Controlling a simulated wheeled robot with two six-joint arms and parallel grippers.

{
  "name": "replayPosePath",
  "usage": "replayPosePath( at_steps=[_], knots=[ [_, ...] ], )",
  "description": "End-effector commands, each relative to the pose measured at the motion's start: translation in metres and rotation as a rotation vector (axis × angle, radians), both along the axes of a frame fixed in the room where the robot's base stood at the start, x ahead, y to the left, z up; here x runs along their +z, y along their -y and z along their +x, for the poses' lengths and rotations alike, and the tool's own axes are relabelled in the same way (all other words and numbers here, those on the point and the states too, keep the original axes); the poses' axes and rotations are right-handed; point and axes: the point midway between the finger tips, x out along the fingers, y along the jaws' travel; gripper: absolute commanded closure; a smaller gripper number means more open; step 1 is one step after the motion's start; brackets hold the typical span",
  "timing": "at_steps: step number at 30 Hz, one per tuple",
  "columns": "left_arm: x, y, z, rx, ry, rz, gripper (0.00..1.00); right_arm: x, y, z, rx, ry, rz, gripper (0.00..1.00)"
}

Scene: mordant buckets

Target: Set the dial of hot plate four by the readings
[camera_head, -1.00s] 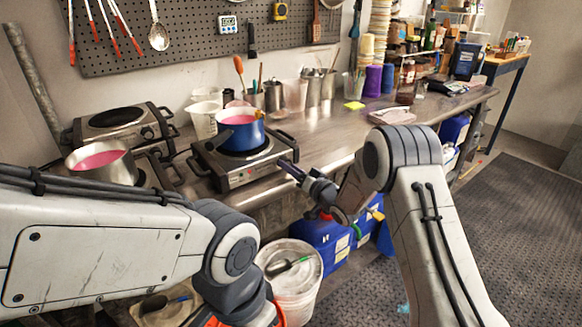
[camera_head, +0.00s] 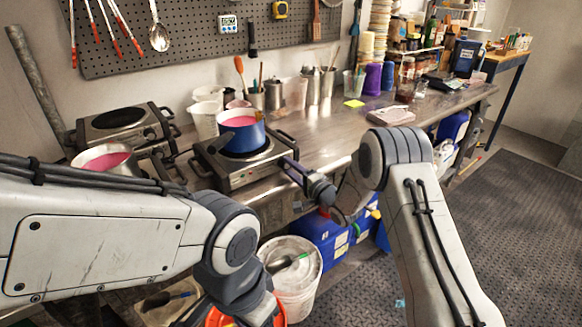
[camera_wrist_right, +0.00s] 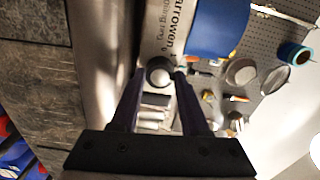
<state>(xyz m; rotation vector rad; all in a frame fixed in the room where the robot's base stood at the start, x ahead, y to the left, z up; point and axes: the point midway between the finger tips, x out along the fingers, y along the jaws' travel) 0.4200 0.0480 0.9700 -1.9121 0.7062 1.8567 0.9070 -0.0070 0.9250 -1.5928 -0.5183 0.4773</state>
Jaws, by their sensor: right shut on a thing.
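A hot plate (camera_head: 238,178) with a blue pot (camera_head: 242,137) of pink liquid stands at the front edge of the steel bench. My right gripper (camera_head: 290,166) is at the right end of its front panel. In the right wrist view, the fingers (camera_wrist_right: 159,76) close on a round metallic dial (camera_wrist_right: 159,72), with printed panel lettering beyond it. The dial's marks and setting are too small to read. My left arm crosses the lower left; its gripper is cut off below the frame. I cannot read which hot plate is number four.
Two more hot plates stand at the left, the rear one (camera_head: 118,122) bare, the front one under a steel pot (camera_head: 107,161). A timer (camera_head: 228,23) and a yellow gauge (camera_head: 280,10) hang on the pegboard. A white bucket (camera_head: 295,285) and blue containers (camera_head: 322,235) stand below.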

Motion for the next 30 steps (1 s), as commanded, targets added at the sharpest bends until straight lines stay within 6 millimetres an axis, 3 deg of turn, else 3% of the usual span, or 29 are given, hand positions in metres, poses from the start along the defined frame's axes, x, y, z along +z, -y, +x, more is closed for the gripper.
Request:
replayPosePath(
  at_steps=[12,28,29,30],
  knots=[
    [0.0069,0.0000,0.0000,0.000,0.000,0.000,0.50,-0.0005,0.0009,0.0002,-0.002,-0.107,0.144,1.00],
    [0.0072,0.0000,0.0000,0.000,0.000,0.000,0.50,-0.0010,0.0012,0.0002,-0.003,-0.120,0.162,1.00],
    [0.0072,0.0000,0.0000,0.000,0.000,0.000,0.50,-0.0010,0.0012,0.0002,-0.003,-0.120,0.161,0.47],
    [0.0072,0.0000,0.0000,0.000,0.000,0.000,0.50,-0.0010,0.0012,0.0002,-0.003,-0.120,0.161,0.32]
  ],
)
